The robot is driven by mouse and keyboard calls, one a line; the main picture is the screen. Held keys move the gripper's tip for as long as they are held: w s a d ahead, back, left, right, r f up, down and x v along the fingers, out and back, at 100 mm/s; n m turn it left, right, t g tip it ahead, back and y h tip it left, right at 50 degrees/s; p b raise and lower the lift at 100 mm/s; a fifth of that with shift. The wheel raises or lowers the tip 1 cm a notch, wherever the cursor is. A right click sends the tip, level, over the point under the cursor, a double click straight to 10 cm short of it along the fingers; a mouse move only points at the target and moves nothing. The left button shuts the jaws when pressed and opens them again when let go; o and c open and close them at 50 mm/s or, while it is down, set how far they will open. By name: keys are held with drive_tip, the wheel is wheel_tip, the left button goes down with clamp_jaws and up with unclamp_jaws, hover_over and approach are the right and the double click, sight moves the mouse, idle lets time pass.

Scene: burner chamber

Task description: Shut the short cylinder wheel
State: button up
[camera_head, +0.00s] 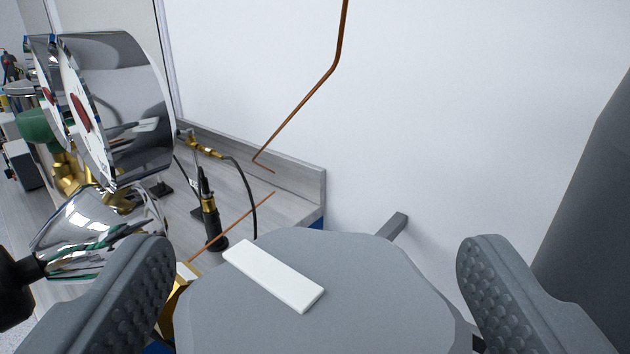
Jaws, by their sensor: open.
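A large grey wheel (370,290) with a slightly lobed rim fills the bottom middle of the view. I take it to be the short cylinder wheel. A white bar (273,275) lies slantwise across its top face. My gripper (314,262) is open, with one ridged grey finger on the left of the wheel and the other on the right. I cannot tell whether either finger touches the rim. The wheel's near edge is cut off by the frame, and the cylinder body below is hidden.
A dark grey upright body (595,205) stands close on the right. A shiny metal gauge (130,105) and brass fittings (70,175) are at left. Behind are a bench (285,190), a black torch (211,215), a copper pipe (310,92) and a white wall (450,110).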

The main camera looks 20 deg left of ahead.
drive_tip(key=shift+x, duration=0.9)
drive_tip(key=c, duration=1)
drive_tip(key=shift+d, duration=0.1)
drive_tip(key=shift+m+h, duration=0.3)
